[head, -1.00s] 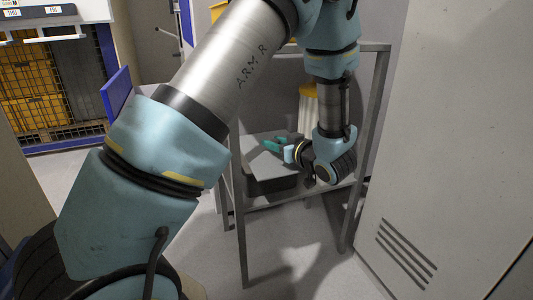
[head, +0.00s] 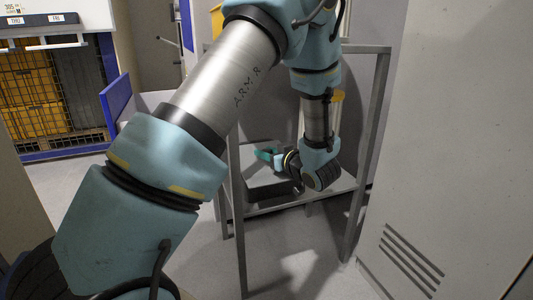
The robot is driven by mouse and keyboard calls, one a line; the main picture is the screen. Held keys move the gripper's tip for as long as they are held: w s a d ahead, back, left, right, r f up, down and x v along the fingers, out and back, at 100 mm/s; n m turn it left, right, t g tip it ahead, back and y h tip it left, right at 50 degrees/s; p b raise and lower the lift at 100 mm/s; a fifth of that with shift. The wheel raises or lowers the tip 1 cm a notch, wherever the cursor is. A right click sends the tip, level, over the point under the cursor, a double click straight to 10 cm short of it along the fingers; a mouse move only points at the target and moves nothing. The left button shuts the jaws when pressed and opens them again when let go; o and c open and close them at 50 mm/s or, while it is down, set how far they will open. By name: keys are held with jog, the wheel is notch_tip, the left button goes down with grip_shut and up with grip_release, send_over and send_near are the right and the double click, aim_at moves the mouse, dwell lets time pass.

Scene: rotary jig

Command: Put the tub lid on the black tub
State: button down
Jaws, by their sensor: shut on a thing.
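The black tub (head: 268,192) stands on the shelf of a grey metal stand, below and beside my gripper. Its dark front wall shows, and my wrist hides its right part. The grey tub lid (head: 260,173) shows as a flat pale surface at the top of the tub, partly behind my gripper. My gripper (head: 264,155), with teal fingers, points left and is shut on the lid. The grip itself is small and partly hidden. I cannot tell whether the lid touches the tub's rim all round.
The metal stand (head: 237,215) has upright legs close around my forearm. A pale container with a yellow top (head: 338,97) is mostly hidden behind my arm. A grey cabinet (head: 450,140) fills the right side. Yellow crates (head: 35,125) stand in a rack at far left.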

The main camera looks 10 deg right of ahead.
jog(key=c, duration=0.5)
grip_release()
jog(key=shift+f, duration=0.1)
jog(key=shift+r, duration=0.3)
jog(key=p+v, duration=0.3)
jog(key=v, duration=0.9)
jog(key=shift+p, duration=0.3)
